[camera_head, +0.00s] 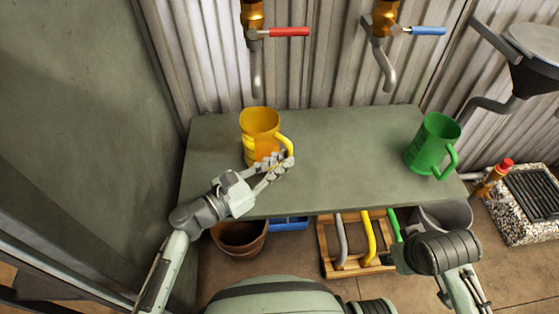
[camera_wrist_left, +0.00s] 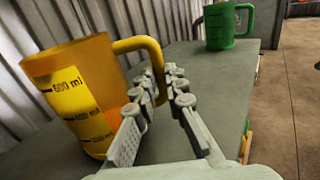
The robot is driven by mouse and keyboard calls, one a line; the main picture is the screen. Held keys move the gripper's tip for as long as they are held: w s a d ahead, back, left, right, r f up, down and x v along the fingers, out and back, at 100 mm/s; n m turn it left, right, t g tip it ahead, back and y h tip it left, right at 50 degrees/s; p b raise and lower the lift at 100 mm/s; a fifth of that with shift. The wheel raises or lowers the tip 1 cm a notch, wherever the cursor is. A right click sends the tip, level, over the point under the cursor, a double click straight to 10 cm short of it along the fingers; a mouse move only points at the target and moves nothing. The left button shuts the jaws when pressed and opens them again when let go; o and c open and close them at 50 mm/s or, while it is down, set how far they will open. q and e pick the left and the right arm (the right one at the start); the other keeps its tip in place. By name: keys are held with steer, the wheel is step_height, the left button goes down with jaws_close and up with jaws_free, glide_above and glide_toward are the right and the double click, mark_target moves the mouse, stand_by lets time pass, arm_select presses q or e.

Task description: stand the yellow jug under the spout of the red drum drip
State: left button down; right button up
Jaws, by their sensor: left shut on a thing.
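The yellow jug (camera_head: 259,128) stands upright on the grey-green bench (camera_head: 335,150), near its left side. Its handle points right, toward the front. My left gripper (camera_head: 283,162) is shut on this handle. In the left wrist view, the fingers (camera_wrist_left: 163,100) are at the handle, and the jug (camera_wrist_left: 82,95) shows dark volume marks on a yellow panel. The red-levered tap (camera_head: 288,32) is on the corrugated wall; its grey spout (camera_head: 257,82) hangs behind and above the jug, in line with it in the head view. My right gripper is out of view.
A green jug (camera_head: 432,145) stands at the bench's right end, also in the wrist view (camera_wrist_left: 228,25). A blue-levered tap (camera_head: 428,31) is on the wall to the right. A wooden rack (camera_head: 328,262) and pots are below the bench. The bench between the jugs is clear.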

arm_select(q)
steer(key=shift+f+b, duration=0.5)
steer(key=shift+f, duration=0.1)
steer(key=c, duration=1.5)
jaws_free()
steer(key=v, duration=0.7)
steer(key=shift+s+a, duration=0.2)
